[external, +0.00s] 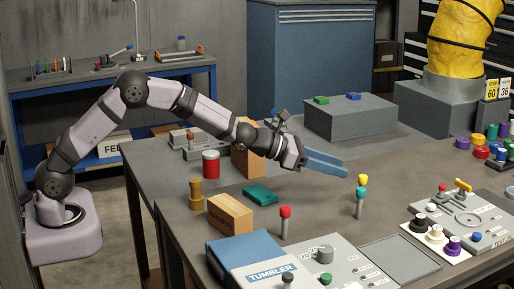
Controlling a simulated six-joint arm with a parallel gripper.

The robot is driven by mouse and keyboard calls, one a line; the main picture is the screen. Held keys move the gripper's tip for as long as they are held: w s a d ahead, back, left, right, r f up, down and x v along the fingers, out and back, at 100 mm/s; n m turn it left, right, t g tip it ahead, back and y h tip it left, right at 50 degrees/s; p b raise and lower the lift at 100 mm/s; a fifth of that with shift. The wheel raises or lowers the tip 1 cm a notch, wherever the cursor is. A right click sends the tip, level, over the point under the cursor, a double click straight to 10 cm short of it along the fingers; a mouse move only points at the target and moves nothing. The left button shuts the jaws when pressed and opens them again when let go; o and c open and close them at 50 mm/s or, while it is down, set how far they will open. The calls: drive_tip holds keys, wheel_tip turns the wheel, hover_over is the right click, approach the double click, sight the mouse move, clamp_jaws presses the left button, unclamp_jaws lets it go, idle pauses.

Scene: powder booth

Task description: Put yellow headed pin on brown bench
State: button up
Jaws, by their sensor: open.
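The yellow headed pin (363,179) is right of centre in the external view. Its yellow head shows just above and behind a teal-headed pin (360,200), which hides most of its body, so I cannot tell what its foot rests on. My gripper (345,169), with long blue fingers, is open and empty. In the picture its fingertips are just left of the yellow head; the gap in depth is unclear. The brown bench (325,212) is the wide brownish-grey top beneath these things.
A red-headed pin (285,222) stands left of the teal one. A brown box (230,214), teal block (260,194) and red can (211,164) lie further left. A TUMBLER unit (250,258) and control panel (462,213) fill the front and right. Bare bench shows between the pins.

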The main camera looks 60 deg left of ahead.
sight(360, 176)
drive_tip(key=shift+p+x, duration=0.45)
drive_tip(key=shift+x, duration=0.6)
drive_tip(key=shift+f, duration=0.1)
drive_tip(key=shift+f+p+x, duration=0.2)
drive_tip(key=shift+p+x, duration=1.85)
drive_tip(key=shift+x, duration=0.5)
drive_tip(key=shift+a, duration=0.1)
clamp_jaws()
